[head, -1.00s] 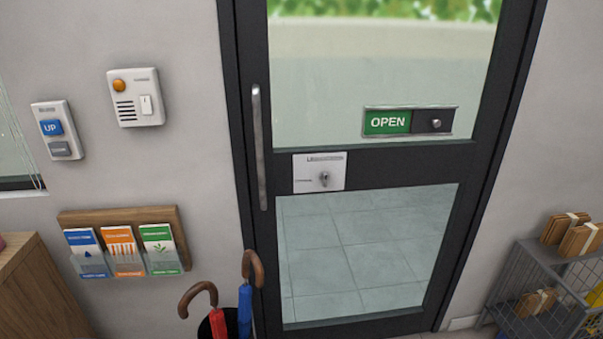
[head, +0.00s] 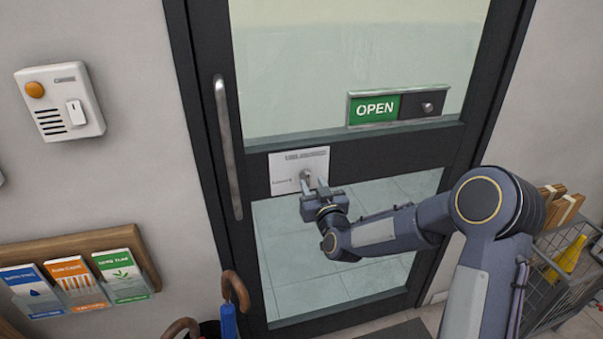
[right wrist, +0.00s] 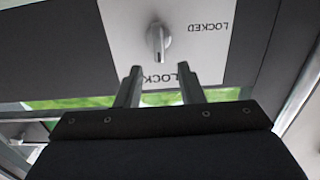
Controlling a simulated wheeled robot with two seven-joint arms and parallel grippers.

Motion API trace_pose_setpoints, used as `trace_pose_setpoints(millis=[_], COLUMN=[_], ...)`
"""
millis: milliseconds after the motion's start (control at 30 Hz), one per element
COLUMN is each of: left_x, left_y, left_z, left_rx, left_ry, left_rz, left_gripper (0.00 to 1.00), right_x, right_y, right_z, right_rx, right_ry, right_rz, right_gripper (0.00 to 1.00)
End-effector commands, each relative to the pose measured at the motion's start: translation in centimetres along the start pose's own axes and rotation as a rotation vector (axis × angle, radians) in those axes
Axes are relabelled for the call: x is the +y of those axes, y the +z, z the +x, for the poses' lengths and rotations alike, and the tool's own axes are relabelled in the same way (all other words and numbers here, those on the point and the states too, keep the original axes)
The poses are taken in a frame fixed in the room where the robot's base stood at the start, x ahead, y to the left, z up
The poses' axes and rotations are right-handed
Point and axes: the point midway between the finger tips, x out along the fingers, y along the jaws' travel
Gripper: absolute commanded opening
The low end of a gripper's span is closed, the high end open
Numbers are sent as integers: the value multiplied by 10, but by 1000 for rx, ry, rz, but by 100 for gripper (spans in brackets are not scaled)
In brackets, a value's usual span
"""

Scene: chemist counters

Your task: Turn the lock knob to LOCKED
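The lock knob (head: 306,175) is a small metal thumb-turn on a white plate (head: 284,170) on the dark door's cross rail. In the right wrist view the knob (right wrist: 158,40) shows with its lever in line with the gripper, between the directions of the two fingers. The word LOCKED stands upside down to the right of it on the plate (right wrist: 205,55). My right gripper (head: 315,189) is just in front of the plate. In the right wrist view its two fingers (right wrist: 160,80) are apart, with nothing between them, their tips just short of the knob. My left gripper is not in view.
A long vertical door handle (head: 229,150) is left of the plate. The OPEN sign slider (head: 374,108) is above right. Umbrellas (head: 230,310) stand below left, a wire rack (head: 560,270) at right, and leaflet holders (head: 90,250) and an intercom (head: 60,102) on the left wall.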

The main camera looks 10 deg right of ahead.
Motion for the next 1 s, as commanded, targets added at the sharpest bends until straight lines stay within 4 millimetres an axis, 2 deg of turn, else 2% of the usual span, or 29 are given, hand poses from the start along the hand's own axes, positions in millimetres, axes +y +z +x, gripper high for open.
trace_pose_setpoints(millis=[100,300,633,900,1000], left_x=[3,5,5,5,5], left_y=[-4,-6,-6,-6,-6], left_z=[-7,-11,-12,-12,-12], left_rx=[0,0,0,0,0], left_ry=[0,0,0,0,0], left_rz=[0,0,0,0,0], left_gripper=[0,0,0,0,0], right_x=[0,0,0,0,0], right_y=[-2,-1,0,0,0], right_z=[20,42,47,46,46], right_rx=[-2,-2,-2,-2,-2], right_ry=[0,0,0,-1,-1], right_rz=[2,2,1,1,1], right_gripper=[35,35,35,0,0])
